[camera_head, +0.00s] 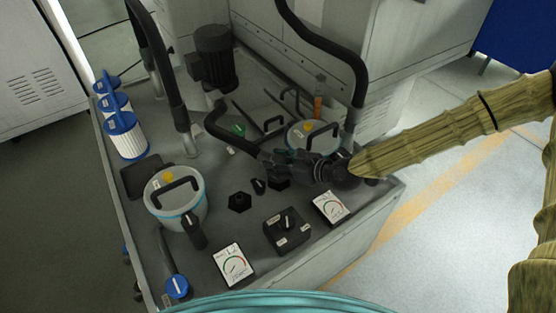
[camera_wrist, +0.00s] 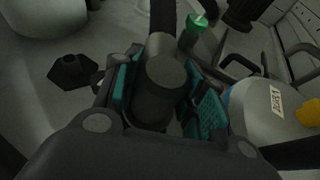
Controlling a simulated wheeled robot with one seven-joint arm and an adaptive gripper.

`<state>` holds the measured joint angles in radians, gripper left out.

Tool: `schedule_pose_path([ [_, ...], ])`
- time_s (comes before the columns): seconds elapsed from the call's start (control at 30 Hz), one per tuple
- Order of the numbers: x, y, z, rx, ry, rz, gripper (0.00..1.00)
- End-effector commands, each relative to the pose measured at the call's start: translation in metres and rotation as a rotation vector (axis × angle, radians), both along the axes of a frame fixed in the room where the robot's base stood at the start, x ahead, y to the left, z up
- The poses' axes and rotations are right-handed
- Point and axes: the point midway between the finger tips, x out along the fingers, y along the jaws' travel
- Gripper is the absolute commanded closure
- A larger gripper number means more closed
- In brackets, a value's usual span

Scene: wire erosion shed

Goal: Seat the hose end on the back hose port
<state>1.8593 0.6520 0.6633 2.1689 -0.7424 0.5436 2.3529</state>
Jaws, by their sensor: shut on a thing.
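My gripper (camera_head: 274,162) is shut on the end of a black hose and holds it above the deck of the machine. In the wrist view the hose end (camera_wrist: 160,88) is a dark cylinder between the teal-padded jaws. The hose (camera_head: 220,124) curves up and left from the jaws in the head view. A black hexagonal port (camera_head: 239,201) stands on the deck left of and below my gripper.
Lidded canisters stand at the left (camera_head: 176,202) and behind my gripper (camera_head: 310,134). A green-topped part (camera_head: 238,130) is behind the hose. Thick upright hoses (camera_head: 165,70) rise around the deck.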

Motion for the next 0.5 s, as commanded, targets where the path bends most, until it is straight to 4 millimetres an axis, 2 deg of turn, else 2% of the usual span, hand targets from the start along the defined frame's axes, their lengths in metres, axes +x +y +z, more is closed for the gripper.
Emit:
schedule_pose_path([
  [0.2,0.000,0.001,-0.015,0.000,0.000,0.001,1.00],
  [0.5,-0.003,-0.001,-0.024,-0.005,0.009,0.002,1.00],
])
